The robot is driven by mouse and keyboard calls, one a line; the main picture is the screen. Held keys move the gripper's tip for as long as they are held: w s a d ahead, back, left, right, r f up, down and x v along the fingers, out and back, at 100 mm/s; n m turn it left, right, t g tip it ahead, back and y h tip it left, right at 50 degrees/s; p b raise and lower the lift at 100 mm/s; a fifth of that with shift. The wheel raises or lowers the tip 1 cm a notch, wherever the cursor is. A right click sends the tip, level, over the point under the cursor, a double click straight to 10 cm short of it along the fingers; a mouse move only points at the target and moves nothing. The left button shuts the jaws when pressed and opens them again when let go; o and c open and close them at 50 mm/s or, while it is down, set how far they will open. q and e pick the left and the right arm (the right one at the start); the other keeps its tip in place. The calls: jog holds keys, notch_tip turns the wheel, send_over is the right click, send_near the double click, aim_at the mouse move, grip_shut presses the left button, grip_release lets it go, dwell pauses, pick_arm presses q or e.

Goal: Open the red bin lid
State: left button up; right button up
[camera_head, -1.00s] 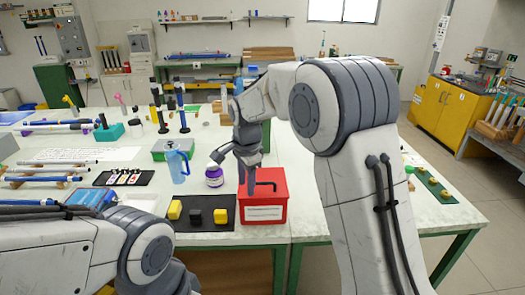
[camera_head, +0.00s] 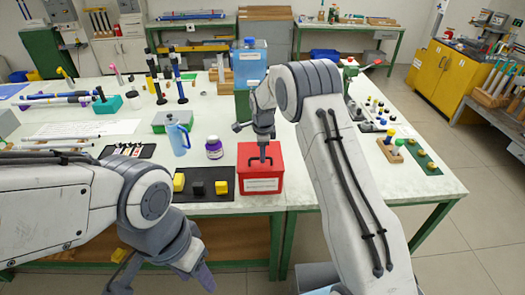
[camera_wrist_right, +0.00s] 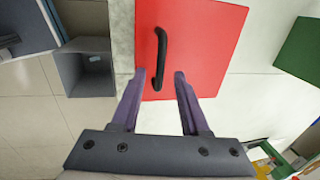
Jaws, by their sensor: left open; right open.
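The red bin (camera_head: 262,185) stands at the table's front edge in the head view, with a white label on its front. Its red lid (camera_wrist_right: 207,40) is closed and carries a black handle (camera_wrist_right: 161,50). My right gripper (camera_wrist_right: 160,74) is open over the lid, and the near end of the handle shows between its fingertips in the right wrist view. The fingers do not grip the handle; I cannot tell how far above it they are. My left gripper (camera_head: 165,280) is open and empty, low in front of the table's edge.
A black mat (camera_head: 222,173) with yellow and black blocks lies left of the bin. A purple-labelled jar (camera_head: 214,148) and a blue jug (camera_head: 178,137) stand behind it. A wooden block with coloured pegs (camera_head: 391,148) is at the right.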

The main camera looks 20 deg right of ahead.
jog(key=shift+w+f, duration=0.1)
jog(key=shift+f, duration=0.35)
grip_shut()
dwell(1.1)
